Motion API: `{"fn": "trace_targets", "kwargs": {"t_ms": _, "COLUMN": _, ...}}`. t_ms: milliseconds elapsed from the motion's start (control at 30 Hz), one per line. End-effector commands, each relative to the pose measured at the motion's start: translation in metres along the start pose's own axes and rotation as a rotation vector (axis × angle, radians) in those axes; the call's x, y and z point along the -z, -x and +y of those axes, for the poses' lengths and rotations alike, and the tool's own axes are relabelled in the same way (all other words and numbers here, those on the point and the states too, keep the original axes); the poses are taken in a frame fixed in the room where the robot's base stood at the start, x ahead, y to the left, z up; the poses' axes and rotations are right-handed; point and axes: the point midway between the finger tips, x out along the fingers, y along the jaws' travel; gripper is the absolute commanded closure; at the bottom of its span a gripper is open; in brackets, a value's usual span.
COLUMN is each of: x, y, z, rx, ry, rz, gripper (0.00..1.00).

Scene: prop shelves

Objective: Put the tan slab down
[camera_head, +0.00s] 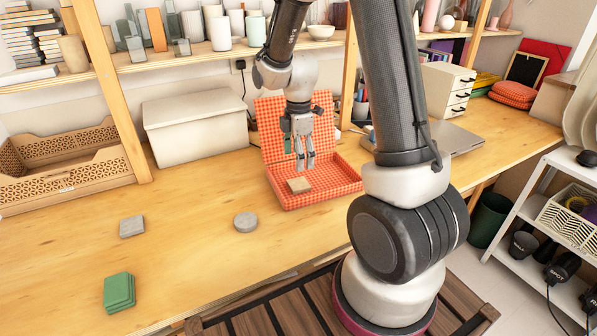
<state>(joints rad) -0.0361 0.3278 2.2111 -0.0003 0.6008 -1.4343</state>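The tan slab (299,186) lies flat in the left part of a red checkered open box (335,192) on the wooden table. My gripper (306,168) points down over the box, just above and behind the slab in the picture. Its two fingers show a narrow gap between them with nothing held there. The slab looks apart from the fingertips.
A grey round disc (246,222), a grey square block (132,227) and green slabs (119,291) lie on the table. A white lidded box (195,125) stands behind. A laptop (449,138) lies right.

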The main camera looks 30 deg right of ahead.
Motion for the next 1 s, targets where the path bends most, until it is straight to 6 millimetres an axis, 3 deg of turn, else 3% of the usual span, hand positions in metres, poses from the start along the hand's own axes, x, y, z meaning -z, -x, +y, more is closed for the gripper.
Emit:
{"fn": "trace_targets", "kwargs": {"t_ms": 100, "x": 0.000, "y": 0.020, "z": 0.001, "rx": -0.003, "ry": 0.000, "rz": 0.000, "gripper": 0.25}}
{"fn": "trace_targets", "kwargs": {"t_ms": 267, "x": 0.000, "y": 0.037, "z": -0.001, "rx": -0.006, "ry": -0.013, "rz": 0.001, "gripper": 0.25}}
{"fn": "trace_targets", "kwargs": {"t_ms": 367, "x": -0.003, "y": 0.059, "z": -0.011, "rx": -0.031, "ry": -0.096, "rz": 0.006, "gripper": 0.25}}
{"fn": "trace_targets", "kwargs": {"t_ms": 467, "x": -0.007, "y": 0.096, "z": -0.033, "rx": -0.078, "ry": -0.273, "rz": 0.022, "gripper": 0.25}}
{"fn": "trace_targets", "kwargs": {"t_ms": 600, "x": -0.017, "y": 0.152, "z": -0.085, "rx": -0.158, "ry": -0.619, "rz": 0.073, "gripper": 0.25}}
{"fn": "trace_targets", "kwargs": {"t_ms": 700, "x": -0.024, "y": 0.180, "z": -0.126, "rx": -0.205, "ry": -0.869, "rz": 0.127, "gripper": 0.25}}
{"fn": "trace_targets", "kwargs": {"t_ms": 900, "x": -0.034, "y": 0.203, "z": -0.192, "rx": -0.261, "ry": -1.268, "rz": 0.242, "gripper": 0.25}}
{"fn": "trace_targets", "kwargs": {"t_ms": 1000, "x": -0.036, "y": 0.206, "z": -0.211, "rx": -0.269, "ry": -1.384, "rz": 0.280, "gripper": 0.25}}
